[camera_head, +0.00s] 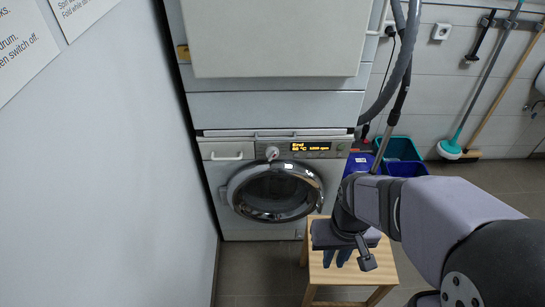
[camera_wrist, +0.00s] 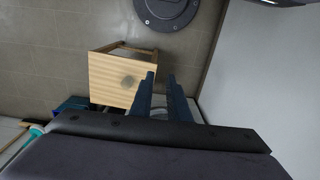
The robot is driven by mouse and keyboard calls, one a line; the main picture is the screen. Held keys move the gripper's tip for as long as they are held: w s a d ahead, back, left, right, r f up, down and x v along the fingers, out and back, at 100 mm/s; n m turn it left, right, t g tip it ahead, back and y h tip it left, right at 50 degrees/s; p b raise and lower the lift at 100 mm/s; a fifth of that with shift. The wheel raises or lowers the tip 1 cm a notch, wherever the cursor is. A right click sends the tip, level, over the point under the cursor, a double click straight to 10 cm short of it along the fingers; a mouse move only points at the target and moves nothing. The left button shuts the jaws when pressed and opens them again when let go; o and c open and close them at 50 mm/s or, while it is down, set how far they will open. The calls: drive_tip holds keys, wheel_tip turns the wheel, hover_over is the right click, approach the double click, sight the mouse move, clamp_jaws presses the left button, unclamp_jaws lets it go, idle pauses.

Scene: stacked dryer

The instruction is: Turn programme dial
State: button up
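The programme dial (camera_head: 271,152) is a small round knob on the front panel of the silver front-loading machine (camera_head: 214,175), left of a lit display (camera_head: 310,146) with yellow text. The dial's pointer position is too small to tell. The machine's round door (camera_head: 312,196) looks shut. My gripper (camera_head: 337,262) is well below and right of the dial, over a wooden stool, with its fingers pointing down. In the wrist view my gripper (camera_wrist: 161,75) shows two dark fingers apart with nothing held between them. The dial is not seen in the wrist view.
The wooden stool (camera_head: 323,282) stands before the machine's right side; it also shows in the wrist view (camera_wrist: 110,75). A wall (camera_head: 110,180) closes the left. Above is another appliance (camera_head: 275,105). Buckets (camera_head: 400,149), a hose (camera_head: 393,85) and brooms (camera_head: 449,147) are at right.

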drive_tip(key=o, duration=0.5)
drive_tip(key=shift+f, duration=0.3)
drive_tip(key=o, duration=0.5)
drive_tip(key=s+a+f+g+b, duration=0.1)
drive_tip(key=f+b, duration=0.3)
drive_tip(key=f, duration=0.2)
drive_tip(key=s+a+f+n+g+b, duration=0.1)
drive_tip(key=s+f+b, duration=0.1)
drive_tip(key=f+b, duration=0.2)
drive_tip(key=s+a+f+n+g+b, duration=0.1)
drive_tip(key=f+b, duration=0.3)
drive_tip(key=f, duration=0.4)
drive_tip(key=shift+s+h+b, duration=0.25)
drive_tip(key=shift+h+b, duration=0.05)
drive_tip(key=shift+b, duration=0.1)
drive_tip(key=shift+c, duration=0.2)
drive_tip(key=m+t+b, duration=0.2)
drive_tip(key=t+b, duration=0.8)
drive_tip(key=t, duration=1.1)
approach(272, 158)
drive_tip(key=w, duration=0.2)
drive_tip(key=shift+w+d+p, duration=0.15)
drive_tip(key=shift+w, duration=1.7)
drive_tip(key=shift+w+d+p, duration=0.1)
drive_tip(key=shift+w+p, duration=0.05)
drive_tip(key=shift+w, duration=1.75)
